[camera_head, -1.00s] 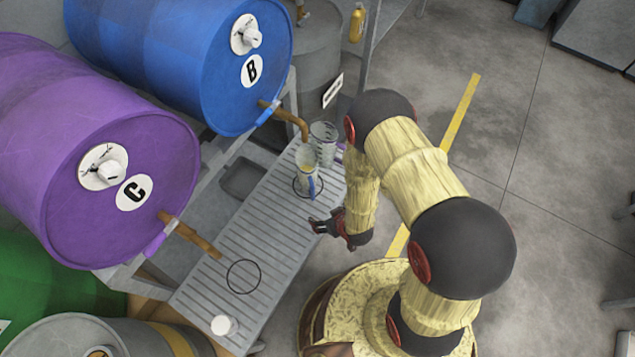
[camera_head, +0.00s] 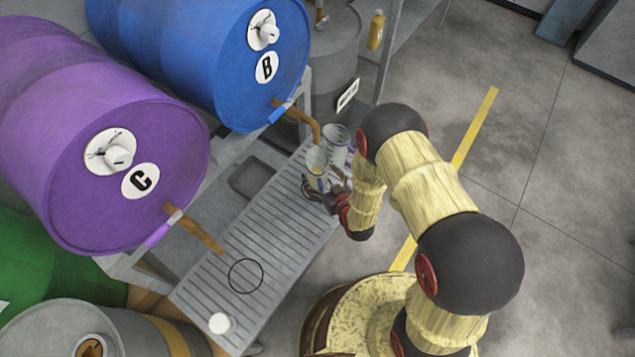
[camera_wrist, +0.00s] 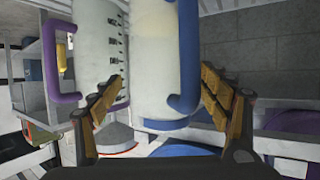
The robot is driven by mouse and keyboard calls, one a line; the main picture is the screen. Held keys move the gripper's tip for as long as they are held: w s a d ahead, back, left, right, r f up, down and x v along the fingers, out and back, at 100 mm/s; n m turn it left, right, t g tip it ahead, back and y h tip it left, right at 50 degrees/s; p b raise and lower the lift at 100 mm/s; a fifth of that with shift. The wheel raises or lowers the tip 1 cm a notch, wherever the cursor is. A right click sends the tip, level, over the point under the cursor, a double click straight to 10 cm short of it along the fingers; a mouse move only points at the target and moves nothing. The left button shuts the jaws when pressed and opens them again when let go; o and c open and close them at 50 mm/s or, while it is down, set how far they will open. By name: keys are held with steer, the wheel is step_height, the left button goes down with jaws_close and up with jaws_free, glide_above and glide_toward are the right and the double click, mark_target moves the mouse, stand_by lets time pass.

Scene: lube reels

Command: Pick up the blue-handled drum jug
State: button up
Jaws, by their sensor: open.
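The blue-handled drum jug (camera_head: 317,160) is a clear jug standing under the brown tap of the blue drum, on the slatted shelf. In the wrist view its pale body (camera_wrist: 154,60) and its blue handle (camera_wrist: 188,60) stand between my fingers. My gripper (camera_head: 322,188) is open right at the jug and hides its lower part in the head view. In the wrist view my gripper (camera_wrist: 160,95) has one finger on each side of the jug, with the handle nearest the right finger. Whether the fingers touch it cannot be told.
A second jug (camera_head: 338,140) with a purple handle (camera_wrist: 50,60) stands close behind, left of the blue-handled one in the wrist view. The slatted shelf (camera_head: 275,235) has a bare black ring and a white cap (camera_head: 220,323). The purple drum (camera_head: 120,170) and blue drum (camera_head: 215,60) overhang its left side.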

steer(key=x, duration=0.3)
steer(key=shift+b, duration=0.4)
steer(key=c, duration=0.4)
jaws_close()
stand_by(0.4)
